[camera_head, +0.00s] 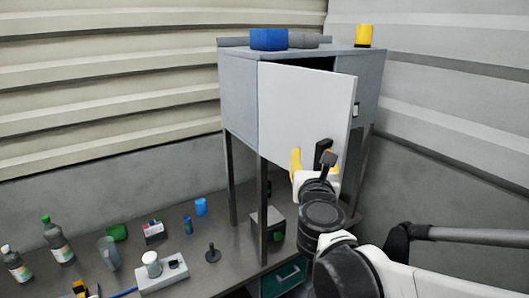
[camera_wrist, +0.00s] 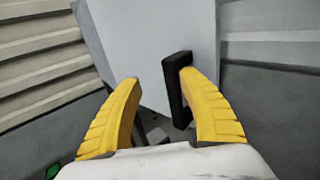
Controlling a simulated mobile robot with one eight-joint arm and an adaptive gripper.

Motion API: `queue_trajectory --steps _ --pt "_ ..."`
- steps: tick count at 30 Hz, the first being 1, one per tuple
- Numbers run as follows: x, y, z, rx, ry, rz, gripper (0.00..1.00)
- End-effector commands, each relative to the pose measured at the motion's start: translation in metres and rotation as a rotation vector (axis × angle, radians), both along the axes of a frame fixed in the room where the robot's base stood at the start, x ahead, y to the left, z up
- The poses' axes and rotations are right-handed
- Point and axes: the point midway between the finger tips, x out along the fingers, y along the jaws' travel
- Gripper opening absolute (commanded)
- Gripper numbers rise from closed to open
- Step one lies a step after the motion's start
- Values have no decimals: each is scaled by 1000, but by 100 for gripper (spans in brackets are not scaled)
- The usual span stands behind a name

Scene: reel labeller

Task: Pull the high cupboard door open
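The high cupboard (camera_head: 370,80) is a grey box on tall legs. Its pale door (camera_head: 300,105) stands partly open, with a dark gap along its top right; it also fills the middle of the wrist view (camera_wrist: 150,40). The black bar handle (camera_head: 321,150) is low on the door's right side. My gripper (camera_head: 316,168) is in front of the lower door. In the wrist view its yellow fingers (camera_wrist: 160,78) are wide apart. The handle (camera_wrist: 175,92) lies just inside the right finger; I cannot tell whether they touch. The left finger is clear of it.
A blue box (camera_head: 269,39) and a yellow cylinder (camera_head: 364,36) sit on the cupboard's top. The bench (camera_head: 185,245) below holds bottles, a cup and small items at left. A ribbed wall stands behind, with another wall at right.

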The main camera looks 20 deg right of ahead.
Motion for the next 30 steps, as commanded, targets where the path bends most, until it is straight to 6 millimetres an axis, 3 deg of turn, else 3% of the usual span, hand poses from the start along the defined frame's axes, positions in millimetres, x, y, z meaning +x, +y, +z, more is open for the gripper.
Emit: queue_trajectory --steps 14,30 --pt "-6 5 4 -10 1 4 41" --pt "-92 40 0 -1 1 4 41"
